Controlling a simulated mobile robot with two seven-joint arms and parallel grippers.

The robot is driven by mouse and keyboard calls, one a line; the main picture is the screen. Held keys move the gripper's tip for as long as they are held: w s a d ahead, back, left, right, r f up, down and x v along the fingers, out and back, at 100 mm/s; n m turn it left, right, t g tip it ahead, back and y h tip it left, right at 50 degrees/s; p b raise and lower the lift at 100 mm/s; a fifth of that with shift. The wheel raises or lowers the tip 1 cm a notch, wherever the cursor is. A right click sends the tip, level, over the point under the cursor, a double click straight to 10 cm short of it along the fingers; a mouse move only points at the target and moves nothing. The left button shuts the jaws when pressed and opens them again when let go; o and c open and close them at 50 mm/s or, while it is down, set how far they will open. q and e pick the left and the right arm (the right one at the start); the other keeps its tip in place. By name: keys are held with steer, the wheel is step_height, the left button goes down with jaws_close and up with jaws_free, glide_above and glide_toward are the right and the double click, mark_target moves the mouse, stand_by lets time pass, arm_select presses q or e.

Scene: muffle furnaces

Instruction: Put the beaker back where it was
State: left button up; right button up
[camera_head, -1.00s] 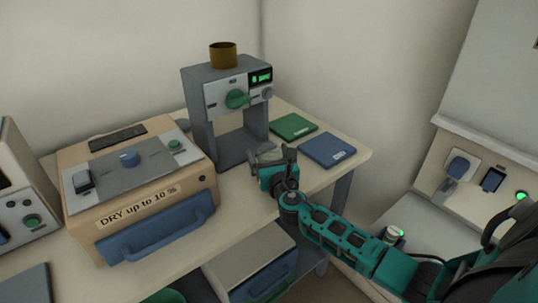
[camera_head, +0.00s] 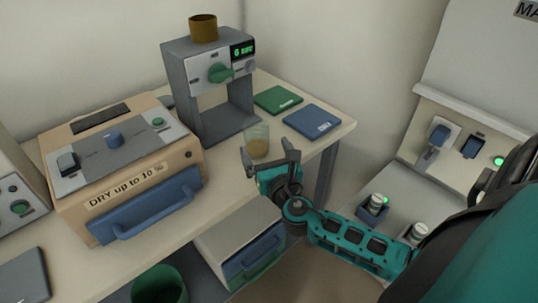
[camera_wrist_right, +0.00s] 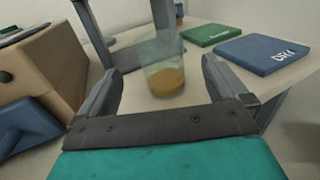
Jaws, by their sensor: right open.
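A clear beaker (camera_head: 257,141) with a tan layer at its bottom stands upright on the table, in front of the grey dispenser stand (camera_head: 183,95). My right gripper (camera_head: 270,160) is open and empty on the near side of the beaker, by the table's front edge. In the right wrist view the beaker (camera_wrist_right: 164,66) stands ahead of the spread fingers (camera_wrist_right: 160,90), and no finger appears to touch it. My left gripper is not in view.
A green pad (camera_head: 278,100) and a blue pad (camera_head: 312,121) lie right of the beaker. A tan box labelled "DRY up to 10 %" (camera_head: 75,204) stands at left. A drawer unit (camera_head: 225,232) and a green bin (camera_head: 159,287) are below the table.

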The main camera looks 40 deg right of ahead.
steer(key=shift+v, duration=1.05)
